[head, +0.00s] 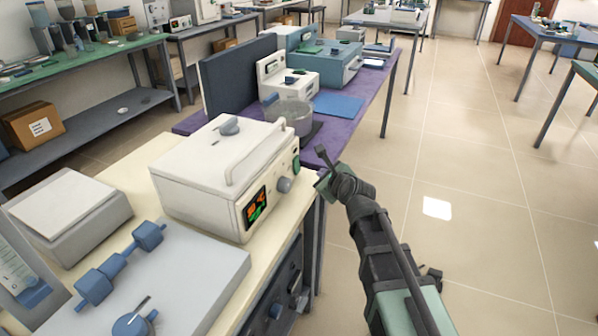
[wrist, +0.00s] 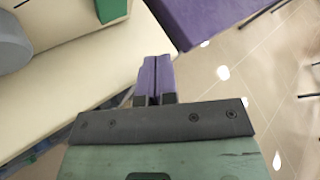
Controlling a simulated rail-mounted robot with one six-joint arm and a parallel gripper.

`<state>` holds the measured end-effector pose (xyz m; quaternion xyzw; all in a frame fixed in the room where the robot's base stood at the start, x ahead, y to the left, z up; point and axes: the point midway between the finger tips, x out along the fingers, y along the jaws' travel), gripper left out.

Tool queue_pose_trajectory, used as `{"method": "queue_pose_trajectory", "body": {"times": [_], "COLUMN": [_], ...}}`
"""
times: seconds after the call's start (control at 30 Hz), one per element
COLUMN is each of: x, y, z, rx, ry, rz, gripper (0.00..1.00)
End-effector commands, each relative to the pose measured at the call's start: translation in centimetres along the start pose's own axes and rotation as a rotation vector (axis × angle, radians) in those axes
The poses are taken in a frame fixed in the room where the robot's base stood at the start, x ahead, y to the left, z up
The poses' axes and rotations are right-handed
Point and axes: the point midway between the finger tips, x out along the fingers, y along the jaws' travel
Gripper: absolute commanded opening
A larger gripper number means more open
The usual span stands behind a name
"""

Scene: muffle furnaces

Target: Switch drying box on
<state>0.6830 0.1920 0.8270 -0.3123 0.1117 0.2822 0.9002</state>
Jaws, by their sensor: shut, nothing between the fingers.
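The drying box (head: 215,170) is a white box with a top handle, standing on the cream bench in the head view. Its front has a lit display (head: 255,207) with orange and green marks, a grey knob (head: 285,185) and a green button (head: 296,163). My gripper (head: 322,155) is just right of this front, apart from it. In the wrist view my gripper (wrist: 154,62) is shut and empty, over the bench edge. A grey round part (wrist: 12,45) and a green part (wrist: 111,10) show at the upper left, likely the knob and button.
The cream bench (wrist: 85,70) lies under the box, with a grey appliance (head: 95,225) and blue-handled equipment (head: 120,262) nearby. A purple-topped bench (head: 335,130) with a metal pot (head: 290,117) stands behind.

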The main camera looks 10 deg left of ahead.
Motion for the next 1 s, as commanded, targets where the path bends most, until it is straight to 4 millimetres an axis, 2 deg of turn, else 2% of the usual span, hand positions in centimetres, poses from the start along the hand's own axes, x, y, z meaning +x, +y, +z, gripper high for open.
{"method": "queue_pose_trajectory", "body": {"times": [0.1,0.3,1.0], "x": [1.3,2.4,2.5], "y": [0.9,1.7,1.9], "z": [0.8,1.7,1.8], "rx": [-0.002,-0.002,0.0], "ry": [-0.001,0.0,0.0], "rz": [0.002,0.0,0.0], "gripper": [0.0,0.0,0.0]}}
